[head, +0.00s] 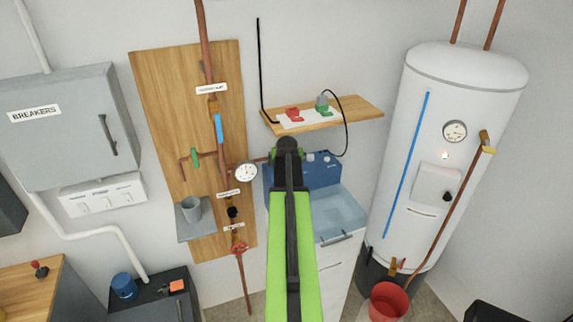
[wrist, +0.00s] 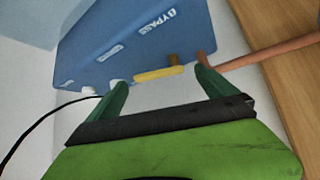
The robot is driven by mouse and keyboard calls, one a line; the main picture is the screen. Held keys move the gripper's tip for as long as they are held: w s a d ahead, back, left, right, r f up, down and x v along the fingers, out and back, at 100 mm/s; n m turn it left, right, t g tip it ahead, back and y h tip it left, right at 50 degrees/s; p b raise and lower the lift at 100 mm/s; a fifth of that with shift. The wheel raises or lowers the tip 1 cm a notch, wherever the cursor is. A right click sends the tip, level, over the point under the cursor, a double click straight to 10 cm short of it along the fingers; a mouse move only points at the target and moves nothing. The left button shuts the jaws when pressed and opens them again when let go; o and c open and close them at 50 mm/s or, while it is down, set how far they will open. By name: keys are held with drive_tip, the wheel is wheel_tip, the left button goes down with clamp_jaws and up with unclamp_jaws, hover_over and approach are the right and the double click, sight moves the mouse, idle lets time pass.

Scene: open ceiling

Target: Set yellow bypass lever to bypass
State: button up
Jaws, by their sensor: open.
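The yellow bypass lever (wrist: 158,73) is a short bar at the lower edge of the blue unit (wrist: 130,40) in the wrist view. The white word BYPASS (wrist: 158,20) is on the unit's face, apart from the lever. My gripper (wrist: 161,78) is open, with one green finger to each side of the lever in the picture. I cannot tell whether the fingers touch it. In the head view the blue unit (head: 325,172) stands above the sink, and my arm hides its left part and the lever. My gripper's fingers are hardly visible there.
A copper pipe (wrist: 265,50) runs beside the right finger. In the head view a wooden pipe board (head: 150,75) with a gauge (head: 246,172) is left of my arm. A shelf (head: 355,108) is above the unit. A white tank (head: 400,140) stands at right.

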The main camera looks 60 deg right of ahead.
drive_tip(key=shift+w+d+f, duration=0.15)
drive_tip(key=shift+d+f, duration=0.05)
drive_tip(key=shift+f, duration=0.1)
